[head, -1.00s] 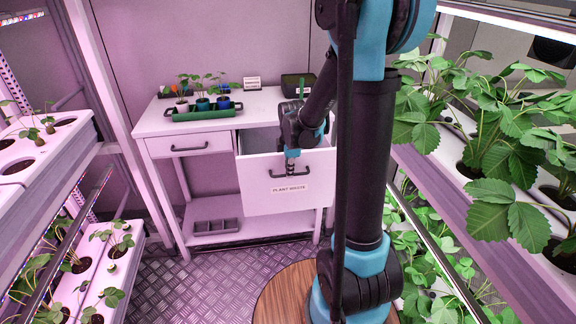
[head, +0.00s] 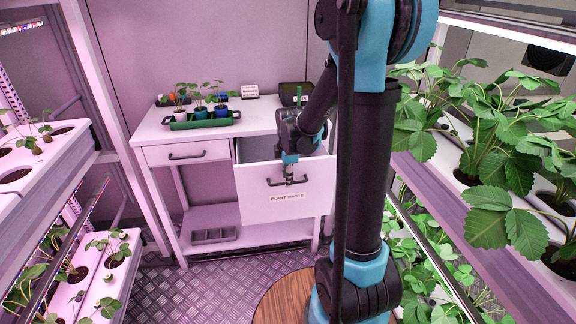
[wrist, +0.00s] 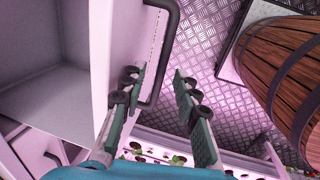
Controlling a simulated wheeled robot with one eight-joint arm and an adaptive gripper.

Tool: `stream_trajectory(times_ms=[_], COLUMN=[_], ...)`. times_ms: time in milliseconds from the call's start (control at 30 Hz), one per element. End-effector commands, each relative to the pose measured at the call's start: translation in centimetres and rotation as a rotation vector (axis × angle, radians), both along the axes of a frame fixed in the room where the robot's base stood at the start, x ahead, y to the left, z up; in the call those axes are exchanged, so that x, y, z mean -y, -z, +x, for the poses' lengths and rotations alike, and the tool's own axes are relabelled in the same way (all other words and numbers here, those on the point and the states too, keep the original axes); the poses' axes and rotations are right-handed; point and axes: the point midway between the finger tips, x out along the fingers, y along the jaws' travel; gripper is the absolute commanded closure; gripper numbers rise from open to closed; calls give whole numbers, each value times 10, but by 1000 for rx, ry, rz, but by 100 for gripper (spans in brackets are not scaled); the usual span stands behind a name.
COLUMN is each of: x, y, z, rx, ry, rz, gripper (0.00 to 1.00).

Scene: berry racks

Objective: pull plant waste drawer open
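The plant waste drawer (head: 252,204) stands pulled out from the right side of the white table (head: 150,135). Its labelled front faces me and its grey inside (wrist: 60,95) shows in the wrist view. Its dark bar handle (head: 274,183) is on the front, above the label (head: 287,197); it also shows in the wrist view (wrist: 172,22). My gripper (head: 289,181) points down at the handle. In the wrist view its fingers (wrist: 165,100) are spread, with the near end of the handle seen between them. I cannot tell whether they touch it.
A closed drawer (head: 187,150) is to the left. A green tray (head: 203,124) of potted seedlings and a dark bin (head: 293,92) stand on the table. Plant racks flank both sides. A wooden round thing (wrist: 290,70) is near my gripper. Metal floor (head: 190,280) lies open in front.

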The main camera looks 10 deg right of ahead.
Motion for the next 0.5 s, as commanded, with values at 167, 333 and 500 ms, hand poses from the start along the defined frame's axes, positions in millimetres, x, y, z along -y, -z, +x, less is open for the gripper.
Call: stream_trajectory(times_ms=[167,333,500], x=[0,0,0], y=[-26,-57,-84], z=[-6,-12,-17], rx=[0,0,0], ry=[0,0,0], rz=[0,0,0], gripper=[69,69,69])
